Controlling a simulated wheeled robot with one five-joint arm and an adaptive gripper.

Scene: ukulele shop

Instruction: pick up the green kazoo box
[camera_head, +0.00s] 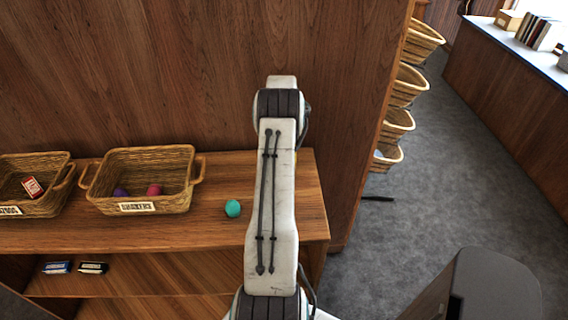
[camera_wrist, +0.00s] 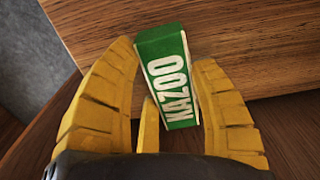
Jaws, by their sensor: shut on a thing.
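My gripper is shut on the box. The box's far end sticks out beyond the fingertips, and its near end is partly hidden by a finger part. A wooden surface lies just behind the box; I cannot tell whether they touch. In the head view my arm hides the gripper and the box.
The wooden shelf (camera_head: 222,241) bears two wicker baskets, the left one (camera_head: 38,207) and the shakers basket (camera_head: 120,163). A teal egg-shaped item (camera_head: 232,208) lies beside my arm. Two small boxes (camera_head: 75,267) lie on the lower shelf. Grey floor (camera_head: 430,180) is open at right.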

